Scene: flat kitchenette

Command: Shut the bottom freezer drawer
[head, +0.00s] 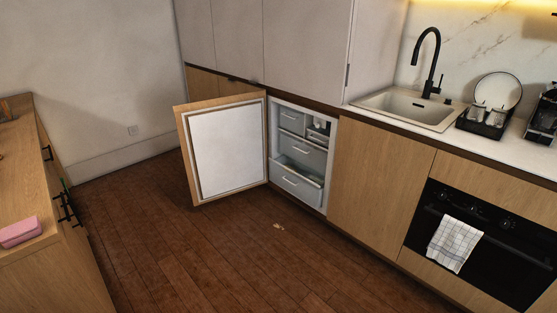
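The bottom freezer drawer (297,185) is the lowest drawer in the white built-in freezer (331,170) under the counter. It juts out of the cabinet, and its open top shows beneath the drawer above. The middle drawer (301,154) and a smaller upper drawer (291,121) sit further back. The freezer door (229,148) stands wide open to the left, with a white inner panel and a wood edge. Neither of my grippers shows in the head view.
Wooden floor (220,250) lies clear before the freezer, apart from a small pale scrap (279,226). A wooden cabinet (60,255) with a pink item (20,231) stands at left. The oven (480,240), with a checked towel (454,244), is at right.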

